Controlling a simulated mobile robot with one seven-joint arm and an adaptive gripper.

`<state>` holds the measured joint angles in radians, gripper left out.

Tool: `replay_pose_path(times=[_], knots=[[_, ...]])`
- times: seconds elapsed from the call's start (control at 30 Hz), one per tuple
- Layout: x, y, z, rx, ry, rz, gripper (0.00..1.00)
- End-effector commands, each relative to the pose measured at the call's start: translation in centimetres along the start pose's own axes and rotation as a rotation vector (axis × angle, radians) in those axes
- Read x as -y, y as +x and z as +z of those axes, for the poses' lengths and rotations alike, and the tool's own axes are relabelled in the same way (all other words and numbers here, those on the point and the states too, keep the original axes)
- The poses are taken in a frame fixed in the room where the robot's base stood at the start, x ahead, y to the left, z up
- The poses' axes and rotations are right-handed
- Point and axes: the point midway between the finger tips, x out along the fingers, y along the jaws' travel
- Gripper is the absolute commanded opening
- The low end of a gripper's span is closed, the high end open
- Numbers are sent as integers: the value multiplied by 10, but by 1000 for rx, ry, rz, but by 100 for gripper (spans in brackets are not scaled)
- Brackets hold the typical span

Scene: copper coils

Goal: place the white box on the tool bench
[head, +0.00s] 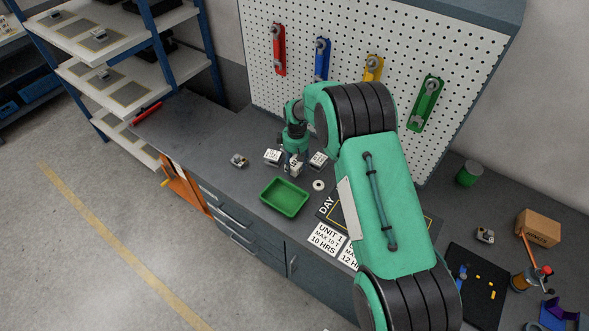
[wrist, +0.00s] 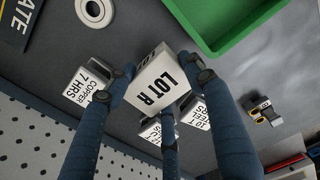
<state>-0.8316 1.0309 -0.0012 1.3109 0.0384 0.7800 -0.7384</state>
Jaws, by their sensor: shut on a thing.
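The white box (wrist: 160,82), marked "LOT R", is between the fingers of my gripper (wrist: 165,80) in the wrist view. My gripper is shut on it. In the head view, the box (head: 296,170) shows small under my gripper (head: 292,158), over the tool bench (head: 215,135). I cannot tell whether its underside touches the bench top. Other white labelled pieces lie around it: one marked "COPPER 7 HRS" (wrist: 90,86) to the left in the wrist view, and one with a "STEEL" label (wrist: 196,113) to the right. My fingers partly hide these.
A green tray (head: 284,197) lies just in front of my gripper. A white ring (head: 318,185) and label cards (head: 327,239) lie to its right. A pegboard (head: 340,60) with coloured tools stands behind. The bench's left part is mostly clear.

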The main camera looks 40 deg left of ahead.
Motion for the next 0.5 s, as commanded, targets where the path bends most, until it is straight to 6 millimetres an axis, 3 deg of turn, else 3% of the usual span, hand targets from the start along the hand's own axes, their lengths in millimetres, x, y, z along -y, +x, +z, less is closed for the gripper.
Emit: replay_pose_path(times=[0.5], knots=[[0, 8, 0, 1, 0, -1, 4]])
